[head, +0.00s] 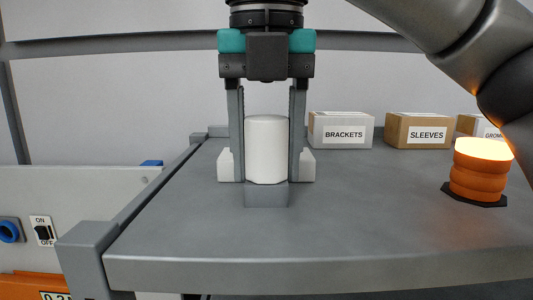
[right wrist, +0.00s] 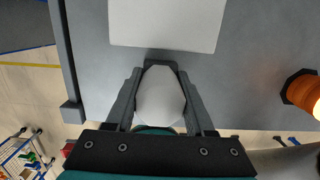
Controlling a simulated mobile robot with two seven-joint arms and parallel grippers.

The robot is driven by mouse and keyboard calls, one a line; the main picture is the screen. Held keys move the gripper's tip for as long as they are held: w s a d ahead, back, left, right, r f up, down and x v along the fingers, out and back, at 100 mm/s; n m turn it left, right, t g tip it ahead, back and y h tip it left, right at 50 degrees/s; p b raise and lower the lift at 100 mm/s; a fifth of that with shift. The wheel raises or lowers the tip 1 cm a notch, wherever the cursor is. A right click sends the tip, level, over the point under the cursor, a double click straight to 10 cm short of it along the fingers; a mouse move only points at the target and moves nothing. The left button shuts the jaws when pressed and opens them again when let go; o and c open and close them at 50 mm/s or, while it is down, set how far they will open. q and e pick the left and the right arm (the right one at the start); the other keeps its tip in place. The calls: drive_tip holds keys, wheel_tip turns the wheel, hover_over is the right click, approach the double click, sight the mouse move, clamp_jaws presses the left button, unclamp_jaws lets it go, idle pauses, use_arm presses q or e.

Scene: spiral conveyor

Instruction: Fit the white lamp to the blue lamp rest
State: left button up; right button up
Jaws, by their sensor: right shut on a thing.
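The white lamp (head: 266,150) is an upright, rounded white cylinder between the fingers of my right gripper (head: 266,160). That gripper points straight down and is shut on the lamp, also seen in the right wrist view (right wrist: 160,98). A small grey block (head: 266,195) shows directly below the lamp at the near side; I cannot tell whether they touch. No blue lamp rest is clearly recognisable. A small blue piece (head: 151,163) shows beyond the table's left edge, mostly hidden. My left gripper is not in view.
A white flat-topped thing (right wrist: 165,25) lies just beyond the lamp on the grey table (head: 370,225). An orange beacon (head: 478,175) glows at the right. Boxes marked BRACKETS (head: 340,130) and SLEEVES (head: 418,131) stand behind. A raised rail (head: 150,200) borders the left edge.

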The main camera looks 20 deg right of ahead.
drive_tip(key=o, duration=1.4)
drive_tip(key=shift+r, duration=0.15)
drive_tip(key=r, duration=0.6)
drive_tip(key=s+r, duration=0.1)
drive_tip(key=r, duration=0.3)
drive_tip(key=shift+s+a, duration=0.1)
drive_tip(key=shift+a, duration=0.1)
drive_tip(key=shift+s+r, duration=0.2)
drive_tip(key=shift+r, duration=1.2)
drive_tip(key=shift+a+r, duration=0.1)
drive_tip(key=shift+r, duration=0.15)
drive_tip(key=shift+s+r, duration=0.1)
drive_tip(key=shift+r, duration=0.65)
